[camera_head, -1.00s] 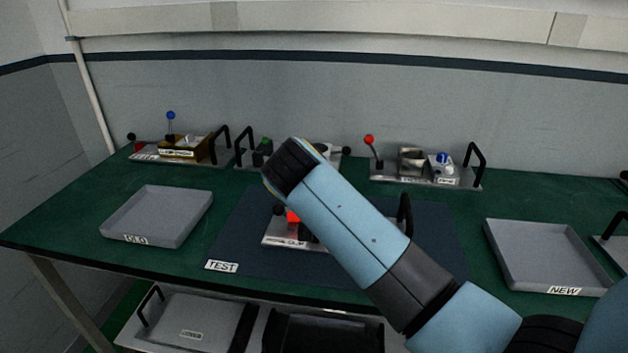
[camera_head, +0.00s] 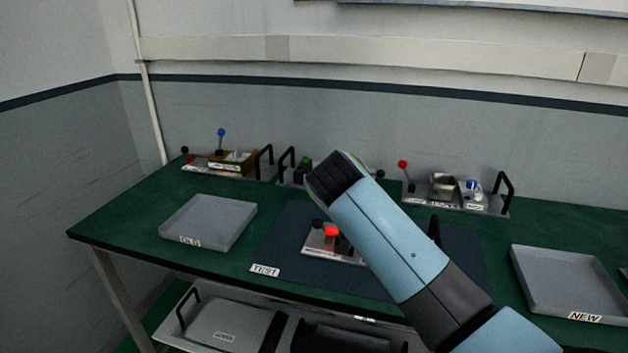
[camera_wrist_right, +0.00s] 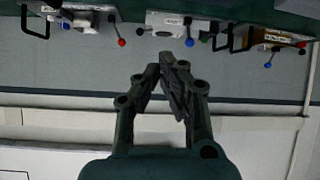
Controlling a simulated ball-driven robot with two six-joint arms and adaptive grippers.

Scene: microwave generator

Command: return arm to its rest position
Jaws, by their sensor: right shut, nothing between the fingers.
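My right arm (camera_head: 390,245) comes in from the lower right in the head view and reaches up over the table, in front of the middle of the test mat. Its gripper is hidden behind the arm there. In the right wrist view my right gripper (camera_wrist_right: 172,62) is shut and empty, with its fingertips together. That view is upside down: the wall lies behind the fingers and the table edge is at the top. My left gripper is not in view.
The green table holds the OLD tray (camera_head: 207,222), the dark TEST mat (camera_head: 285,258) with a handled module (camera_head: 330,243), and the NEW tray (camera_head: 568,280). Several modules with levers, such as the red-lever one (camera_head: 455,195), stand along the back. A shelf with covers (camera_head: 225,318) is below.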

